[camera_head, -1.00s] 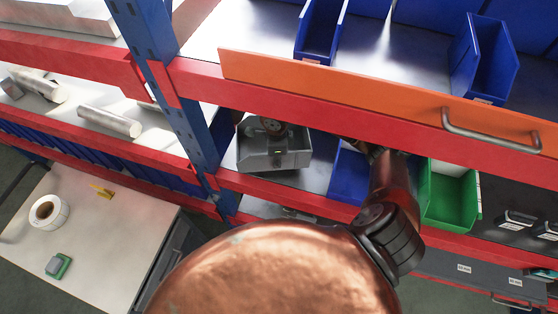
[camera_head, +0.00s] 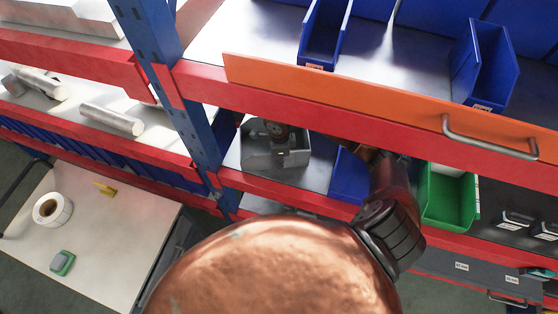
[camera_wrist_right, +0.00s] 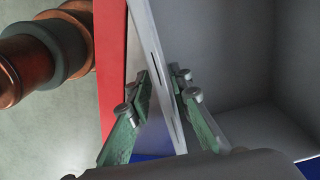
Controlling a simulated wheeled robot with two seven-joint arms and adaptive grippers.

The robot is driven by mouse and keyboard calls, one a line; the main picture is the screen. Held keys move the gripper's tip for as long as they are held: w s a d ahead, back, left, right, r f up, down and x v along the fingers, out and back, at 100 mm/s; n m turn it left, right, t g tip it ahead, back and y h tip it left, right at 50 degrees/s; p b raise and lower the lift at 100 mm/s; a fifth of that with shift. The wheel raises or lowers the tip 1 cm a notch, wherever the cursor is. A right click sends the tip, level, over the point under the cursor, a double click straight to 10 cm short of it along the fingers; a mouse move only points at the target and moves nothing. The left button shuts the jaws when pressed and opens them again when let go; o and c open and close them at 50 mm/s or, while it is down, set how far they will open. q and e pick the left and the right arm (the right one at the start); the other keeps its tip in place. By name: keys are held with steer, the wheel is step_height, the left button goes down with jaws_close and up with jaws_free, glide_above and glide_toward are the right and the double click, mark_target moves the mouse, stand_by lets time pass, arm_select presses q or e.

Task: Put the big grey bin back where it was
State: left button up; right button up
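The big grey bin (camera_head: 262,158) is on the shelf level under the orange-fronted one in the head view, close to the blue post. The bin's grey inside (camera_wrist_right: 235,60) fills the right of that view and looks empty there. Whether the bin's bottom touches the shelf is hidden. My left gripper is in neither view.
A blue bin (camera_head: 348,178) stands right of the grey bin, partly behind my arm, and a green bin (camera_head: 447,195) farther right. The blue post (camera_head: 200,125) is close on the left. The red beam (camera_head: 300,198) runs along the front; the orange panel (camera_head: 370,95) is above.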

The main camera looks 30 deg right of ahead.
steer(key=shift+w, duration=0.2)
steer(key=shift+w+f, duration=0.1)
steer(key=shift+r, duration=0.55)
arm_select(q)
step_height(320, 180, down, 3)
steer(key=b, duration=0.3)
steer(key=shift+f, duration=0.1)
arm_select(e)
step_height(320, 180, up, 11)
steer(key=shift+s, duration=0.2)
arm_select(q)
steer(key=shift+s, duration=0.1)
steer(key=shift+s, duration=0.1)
